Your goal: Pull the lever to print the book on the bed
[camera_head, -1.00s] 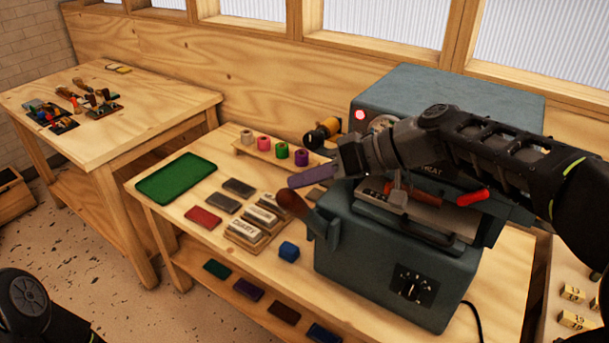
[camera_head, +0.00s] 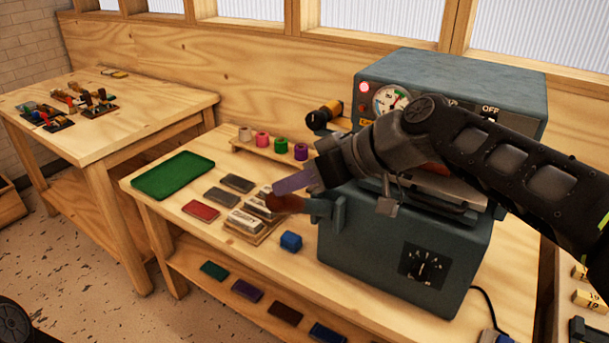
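The grey-green press machine (camera_head: 380,250) stands on the bench. Its lever, with a dark red-brown grip (camera_head: 284,203), sticks out from its left side. My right gripper (camera_head: 293,183) reaches over the machine from the right. Its pale purple-grey finger overlaps the lever grip in the picture; whether it touches the grip is unclear. The fingers show nearly edge-on, so I cannot tell their opening. My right arm hides most of the press bed, and no book can be made out there. My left gripper is out of view.
Another table (camera_head: 100,130) stands at left.

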